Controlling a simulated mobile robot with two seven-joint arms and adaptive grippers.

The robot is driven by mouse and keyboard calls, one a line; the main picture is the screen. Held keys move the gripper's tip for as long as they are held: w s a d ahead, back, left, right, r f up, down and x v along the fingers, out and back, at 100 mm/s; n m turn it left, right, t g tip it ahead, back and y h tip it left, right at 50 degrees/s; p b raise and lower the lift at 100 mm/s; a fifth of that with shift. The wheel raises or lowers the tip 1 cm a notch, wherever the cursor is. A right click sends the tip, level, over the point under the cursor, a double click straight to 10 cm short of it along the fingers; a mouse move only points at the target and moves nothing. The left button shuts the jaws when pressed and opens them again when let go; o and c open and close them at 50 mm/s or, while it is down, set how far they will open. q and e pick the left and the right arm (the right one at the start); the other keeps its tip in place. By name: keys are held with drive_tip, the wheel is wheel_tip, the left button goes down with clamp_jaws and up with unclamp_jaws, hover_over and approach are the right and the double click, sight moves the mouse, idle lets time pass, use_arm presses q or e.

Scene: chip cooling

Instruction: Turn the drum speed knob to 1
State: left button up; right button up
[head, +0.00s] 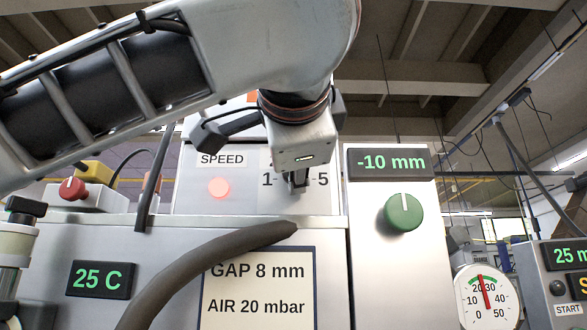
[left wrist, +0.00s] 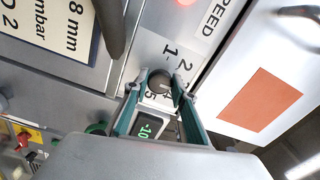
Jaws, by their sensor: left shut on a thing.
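The drum speed knob (left wrist: 159,82) is a dark round knob on a pale plate with numbers from 1 to 5, beside the SPEED label (left wrist: 212,18). In the head view the SPEED label (head: 222,159) and the number plate (head: 322,199) show, but my gripper covers most of the plate and the knob. My left gripper (head: 298,184) is shut on the knob, one finger on each side in the left wrist view (left wrist: 160,92). I cannot tell which number the knob points to. My right gripper is in neither view.
A glowing red lamp (head: 219,187) is left of the plate. A green knob (head: 404,213) under a "-10 mm" display (head: 389,163) stands to the right. A thick dark hose (head: 215,270) crosses in front of the GAP sign (head: 262,300). A red button (head: 73,188) is at the left.

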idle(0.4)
use_arm(q)
drive_tip(key=o, duration=1.1)
drive_tip(key=shift+w, duration=0.1)
drive_tip(key=s, duration=1.2)
